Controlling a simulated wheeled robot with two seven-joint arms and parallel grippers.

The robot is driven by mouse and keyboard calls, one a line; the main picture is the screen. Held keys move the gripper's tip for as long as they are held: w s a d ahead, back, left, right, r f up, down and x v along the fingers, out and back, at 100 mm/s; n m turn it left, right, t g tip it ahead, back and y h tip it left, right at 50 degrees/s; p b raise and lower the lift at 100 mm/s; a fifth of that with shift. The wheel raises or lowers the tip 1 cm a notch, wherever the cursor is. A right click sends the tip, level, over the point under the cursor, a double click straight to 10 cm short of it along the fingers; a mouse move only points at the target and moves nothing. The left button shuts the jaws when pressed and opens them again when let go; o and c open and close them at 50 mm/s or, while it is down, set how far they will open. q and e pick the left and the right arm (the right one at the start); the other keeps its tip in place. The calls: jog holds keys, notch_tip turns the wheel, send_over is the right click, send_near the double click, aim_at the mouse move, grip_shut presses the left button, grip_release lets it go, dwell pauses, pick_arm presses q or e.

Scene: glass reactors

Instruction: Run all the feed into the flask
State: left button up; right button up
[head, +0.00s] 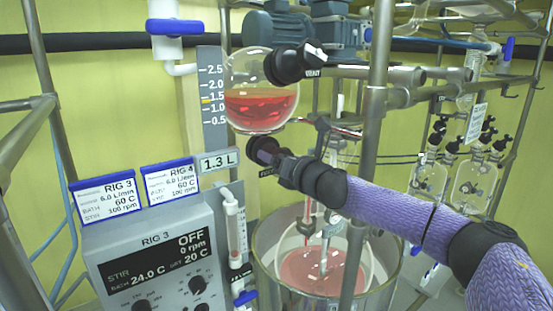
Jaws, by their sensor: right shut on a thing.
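The round glass feed vessel (261,92) holds red liquid, and its level lies between the 1.0 and 1.5 marks of the grey scale (212,100). A small display (219,161) reads 1.3 L. A black knob (290,64) labelled VENT sits at the vessel's upper right. My right gripper (264,153) is shut on the feed valve handle just below the vessel; the gripper mostly hides the handle and its label. The glass flask (312,268) below stands in a metal bath and holds pinkish liquid. My left gripper is out of view.
A metal post (374,90) rises near my right arm. More glassware (470,185) stands at right.

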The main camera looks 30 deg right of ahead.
jog(key=shift+f, duration=0.2)
jog(key=o, duration=1.2)
jog(key=shift+c, duration=0.2)
jog(key=shift+r, duration=0.1)
jog(key=shift+s, duration=0.1)
jog(key=s+b, duration=0.2)
jog(key=s, duration=0.7)
jog(key=shift+s+d+b, duration=0.35)
